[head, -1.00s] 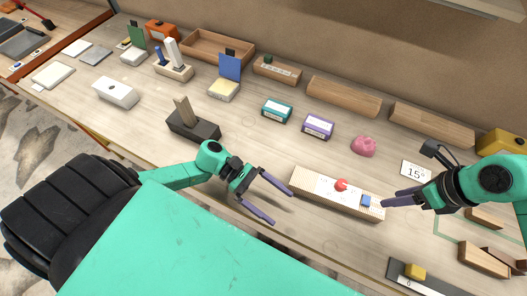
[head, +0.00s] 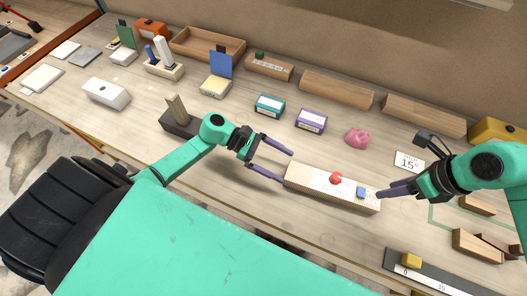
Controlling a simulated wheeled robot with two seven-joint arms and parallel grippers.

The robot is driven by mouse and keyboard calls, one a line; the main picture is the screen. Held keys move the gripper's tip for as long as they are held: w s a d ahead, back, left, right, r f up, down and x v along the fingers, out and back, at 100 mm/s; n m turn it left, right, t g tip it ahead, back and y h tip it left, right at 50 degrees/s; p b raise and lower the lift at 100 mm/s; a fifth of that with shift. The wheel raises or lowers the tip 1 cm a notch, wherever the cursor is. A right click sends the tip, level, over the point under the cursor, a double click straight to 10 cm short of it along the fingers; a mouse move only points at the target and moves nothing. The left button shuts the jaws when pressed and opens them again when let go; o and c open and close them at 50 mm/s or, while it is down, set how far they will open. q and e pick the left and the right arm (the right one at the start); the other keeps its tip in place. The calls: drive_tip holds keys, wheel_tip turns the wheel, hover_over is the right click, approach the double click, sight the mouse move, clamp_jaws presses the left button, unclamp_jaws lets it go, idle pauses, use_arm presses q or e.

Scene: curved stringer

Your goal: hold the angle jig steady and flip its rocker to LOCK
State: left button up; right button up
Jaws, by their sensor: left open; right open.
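The angle jig, as I take it, is a long pale wooden block (head: 308,188) with a white top plate, a red knob (head: 336,178) and a small blue piece (head: 361,192) near its right end. Which of these is the rocker, and its setting, is too small to tell. My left gripper (head: 287,166) is open at the jig's left end, one fingertip by the far left corner and the other by the left end; I cannot tell if they touch. My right gripper (head: 381,193) is open at the jig's right end, fingertips close to the blue piece, its fingers overlapping in view.
A 15° card (head: 409,161) and a pink lump (head: 357,138) lie behind the jig. A dark ruler strip (head: 440,279) with a yellow block (head: 411,260) is at front right. Teal (head: 269,106) and purple (head: 311,121) boxes stand farther back.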

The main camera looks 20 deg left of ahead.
sight(296, 172)
use_arm(q)
drive_tip(key=x, duration=0.7)
drive_tip(key=shift+d+f, duration=0.1)
drive_tip(key=shift+d, duration=0.25)
drive_tip(key=shift+c, duration=0.3)
